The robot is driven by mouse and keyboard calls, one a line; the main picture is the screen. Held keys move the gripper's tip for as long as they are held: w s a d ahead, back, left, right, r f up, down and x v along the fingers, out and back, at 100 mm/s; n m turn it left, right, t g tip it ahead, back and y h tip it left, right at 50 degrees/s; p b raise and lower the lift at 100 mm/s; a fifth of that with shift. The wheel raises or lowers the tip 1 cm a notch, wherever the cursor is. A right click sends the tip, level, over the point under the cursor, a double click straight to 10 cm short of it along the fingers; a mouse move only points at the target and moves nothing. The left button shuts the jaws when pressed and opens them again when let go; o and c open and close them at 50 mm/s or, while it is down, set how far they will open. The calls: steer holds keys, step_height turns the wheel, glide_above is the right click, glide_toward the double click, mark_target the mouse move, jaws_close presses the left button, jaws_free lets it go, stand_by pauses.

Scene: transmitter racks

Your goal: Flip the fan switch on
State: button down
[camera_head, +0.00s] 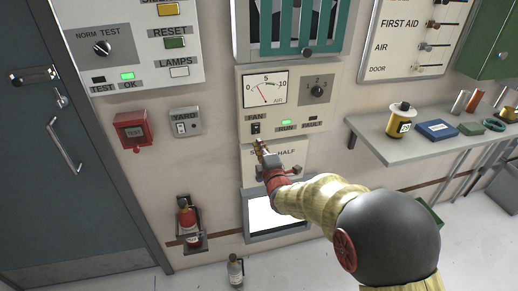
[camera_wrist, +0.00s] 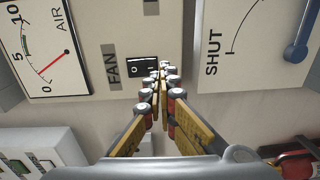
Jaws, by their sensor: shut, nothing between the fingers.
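The fan switch (camera_head: 256,127) is a small black rocker under the FAN label on a cream panel (camera_head: 305,106). In the wrist view the fan switch (camera_wrist: 141,68) is a black rocker in a dark frame, beside the word FAN. My gripper (camera_head: 259,143) is just below the switch in the head view. In the wrist view my gripper (camera_wrist: 164,68) has its fingertips together, close to the switch's right edge. I cannot tell whether they touch it. The fingers are empty and shut. The RUN lamp (camera_head: 286,122) beside the switch glows green.
An air gauge (camera_head: 265,90) and a rotary knob (camera_head: 317,91) sit above the switch. A second panel is just below, partly hidden by my arm. The YARD switch (camera_head: 181,128) is left. A shelf (camera_head: 386,142) with several items juts out at right. A bottle (camera_head: 236,270) stands on the floor.

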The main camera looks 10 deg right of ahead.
steer(key=s+f+p, duration=0.1)
steer(key=s+p, duration=0.1)
steer(key=s, duration=0.8)
steer(key=shift+s+f+p, duration=0.15)
steer(key=shift+p, duration=0.25)
steer(key=s+f+m+g, duration=0.9)
steer(key=s+f+m, duration=0.1)
steer(key=f, duration=0.2)
steer(key=s+r+m+g, duration=0.2)
steer(key=s+r+m, duration=0.25)
steer(key=s, duration=0.45)
steer(key=s+r+m+g, duration=0.3)
steer(key=s+r, duration=0.3)
steer(key=s, duration=0.3)
steer(key=s+r+t, duration=0.2)
steer(key=s+r, duration=0.2)
steer(key=r, duration=0.7)
steer(key=shift+s+a, duration=0.35)
